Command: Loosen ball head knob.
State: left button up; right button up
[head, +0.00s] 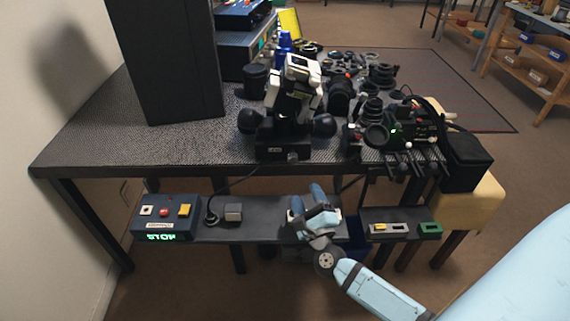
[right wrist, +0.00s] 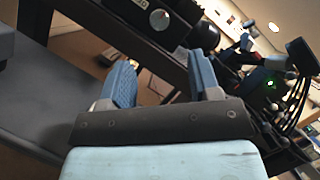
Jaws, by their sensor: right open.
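I cannot pick out the ball head knob for certain. A black camera rig (head: 395,132) with a round lens and a small green light stands at the right front of the bench; it also shows at the right of the right wrist view (right wrist: 272,88). A black-and-white instrument (head: 290,100) with a large round black knob on each side stands at the middle front edge. My right gripper (head: 308,199) is in front of and below the bench top, over the lower shelf. In the right wrist view its blue fingers (right wrist: 162,80) are apart with nothing between them. My left gripper is out of view.
The bench top (head: 130,125) has a hard front edge above the gripper. A control box (head: 166,217) reading STOP sits at the left of the lower shelf (head: 265,230). A tall dark cabinet (head: 165,60) stands at the back left. Several lenses crowd the back right.

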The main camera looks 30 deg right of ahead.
aim_at(293, 161)
jog(key=x, duration=1.2)
jog(key=c, duration=0.9)
